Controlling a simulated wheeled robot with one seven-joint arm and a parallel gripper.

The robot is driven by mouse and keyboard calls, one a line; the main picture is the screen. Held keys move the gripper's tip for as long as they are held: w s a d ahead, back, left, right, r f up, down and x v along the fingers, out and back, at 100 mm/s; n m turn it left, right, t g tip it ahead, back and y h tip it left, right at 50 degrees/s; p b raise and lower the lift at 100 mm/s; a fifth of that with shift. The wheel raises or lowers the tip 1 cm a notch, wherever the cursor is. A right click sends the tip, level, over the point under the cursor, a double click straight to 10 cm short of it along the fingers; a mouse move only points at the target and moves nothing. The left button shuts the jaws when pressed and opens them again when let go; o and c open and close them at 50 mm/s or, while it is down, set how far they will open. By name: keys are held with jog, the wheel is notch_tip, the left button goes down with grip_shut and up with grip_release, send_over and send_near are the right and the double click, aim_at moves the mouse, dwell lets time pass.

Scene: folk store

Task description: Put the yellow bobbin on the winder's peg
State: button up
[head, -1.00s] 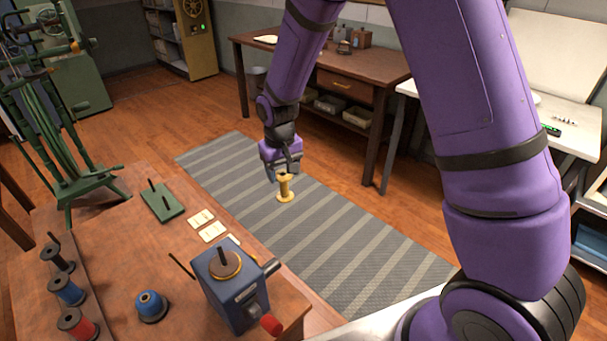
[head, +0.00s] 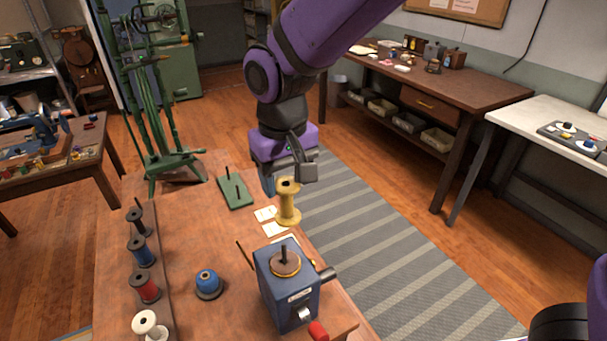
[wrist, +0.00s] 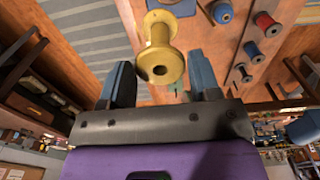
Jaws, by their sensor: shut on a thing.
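My gripper (head: 289,177) is shut on the yellow bobbin (head: 288,208), which hangs roughly upright below the fingers. In the wrist view the bobbin (wrist: 161,50) shows between the two blue fingers, its holed end facing the camera. The winder (head: 287,289) is a blue box on the wooden table, with a red-knobbed crank at its front. Its dark peg (head: 284,253) stands up from a round brass-rimmed disc on top and is bare. In the head view the bobbin is beyond the winder, near the table's right edge, apart from the peg.
A blue bobbin (head: 208,283) stands left of the winder. Several spools, including a red one (head: 145,287), line the left side. A green frame (head: 165,110) rises at the table's far end.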

jog(key=shift+s+a+f, duration=0.25)
jog(key=shift+s+f, duration=0.3)
jog(key=shift+s, duration=0.1)
jog(key=shift+s+a+f, duration=0.25)
jog(key=shift+s+f, duration=0.3)
jog(key=shift+s, duration=0.1)
jog(key=shift+f, duration=0.25)
dwell(0.6)
jog(key=shift+f, duration=3.45)
jog(key=o, duration=0.8)
jog(key=shift+o, duration=0.2)
jog(key=shift+r, duration=0.1)
